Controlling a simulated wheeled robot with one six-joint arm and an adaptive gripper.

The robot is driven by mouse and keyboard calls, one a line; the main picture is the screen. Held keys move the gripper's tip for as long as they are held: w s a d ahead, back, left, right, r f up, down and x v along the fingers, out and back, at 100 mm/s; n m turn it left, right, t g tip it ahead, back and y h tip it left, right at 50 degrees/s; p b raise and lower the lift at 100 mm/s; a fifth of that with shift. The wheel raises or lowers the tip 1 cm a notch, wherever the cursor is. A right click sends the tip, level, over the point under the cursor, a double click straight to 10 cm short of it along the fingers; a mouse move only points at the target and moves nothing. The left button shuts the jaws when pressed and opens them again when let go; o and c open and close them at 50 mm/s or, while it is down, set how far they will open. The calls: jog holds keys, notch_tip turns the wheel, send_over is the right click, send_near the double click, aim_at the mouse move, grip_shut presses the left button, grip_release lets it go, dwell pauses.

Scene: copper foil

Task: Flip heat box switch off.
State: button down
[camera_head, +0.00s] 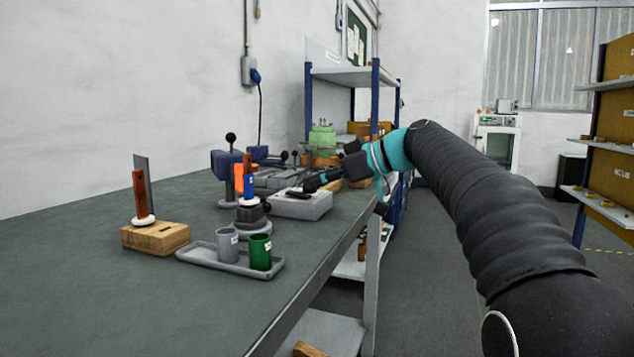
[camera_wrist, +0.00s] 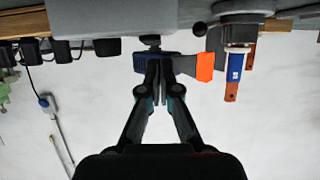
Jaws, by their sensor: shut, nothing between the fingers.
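A low light grey box (camera_head: 300,207), which looks like the heat box, sits on the bench near its right edge in the head view. A dark switch-like part (camera_head: 296,192) shows on its top. My gripper (camera_head: 308,186) is shut and empty, with its tips at the top of this box; whether they touch it I cannot tell. In the wrist view, which looks upside down, the shut fingers (camera_wrist: 160,62) point toward a grey box (camera_wrist: 120,14) and a small dark knob-like part at its edge. The fingers partly hide that part, and the switch position is not clear.
A grey tray (camera_head: 205,257) with a grey cup and a green cup (camera_head: 260,252) stands nearer on the bench. A wooden block (camera_head: 155,237) with upright tools is at left. A blue device (camera_head: 226,165) stands behind. The front bench surface is clear.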

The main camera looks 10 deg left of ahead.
jog(key=shift+r, duration=0.1)
jog(key=p+v, duration=0.2)
jog(key=v, duration=0.9)
jog(key=shift+r, duration=0.4)
jog(key=shift+d, duration=0.1)
